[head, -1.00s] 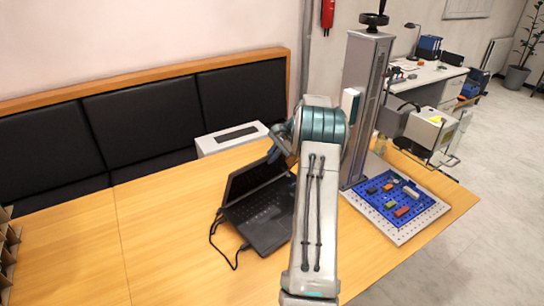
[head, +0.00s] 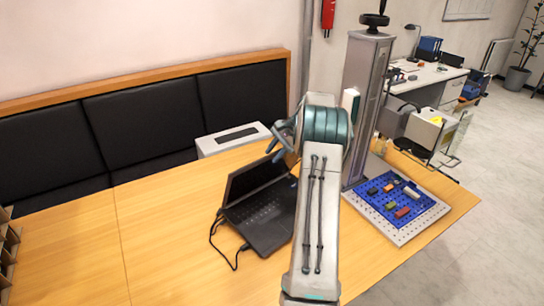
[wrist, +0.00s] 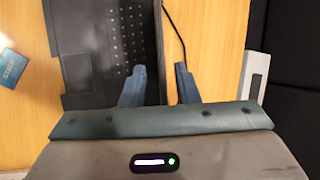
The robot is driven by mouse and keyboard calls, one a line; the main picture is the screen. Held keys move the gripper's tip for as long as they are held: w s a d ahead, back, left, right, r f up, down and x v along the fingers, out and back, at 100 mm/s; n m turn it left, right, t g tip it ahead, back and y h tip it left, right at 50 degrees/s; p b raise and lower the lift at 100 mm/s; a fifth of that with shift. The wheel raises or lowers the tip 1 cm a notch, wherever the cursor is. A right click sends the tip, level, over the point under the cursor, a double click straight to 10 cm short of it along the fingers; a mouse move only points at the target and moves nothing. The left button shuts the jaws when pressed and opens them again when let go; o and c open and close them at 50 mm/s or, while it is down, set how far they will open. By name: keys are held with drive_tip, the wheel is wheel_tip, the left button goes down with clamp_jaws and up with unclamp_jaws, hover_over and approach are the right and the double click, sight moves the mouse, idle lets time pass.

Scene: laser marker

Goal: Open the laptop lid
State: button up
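The black laptop stands on the wooden table, with its keyboard base (head: 266,218) flat and its lid (head: 248,180) raised, the dark screen showing. In the wrist view the keyboard base (wrist: 100,45) lies at the left, and the lid's edge shows as a dark strip near the fingers. My gripper (head: 272,144) is at the lid's upper edge in the head view, partly hidden by my arm. In the wrist view my gripper (wrist: 160,85) has its two blue fingers apart, one on each side of the lid's edge line. I cannot tell whether they touch it.
A laser marker column (head: 366,110) and a blue pegboard with several small parts (head: 398,203) stand to the right. A white box (head: 232,138) is behind the laptop. A cable (head: 218,240) runs along the laptop's left side. The table's left part (head: 80,245) is clear.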

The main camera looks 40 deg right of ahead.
drive_tip(key=b+v, duration=0.1)
drive_tip(key=v, duration=1.1)
drive_tip(key=shift+s, duration=0.1)
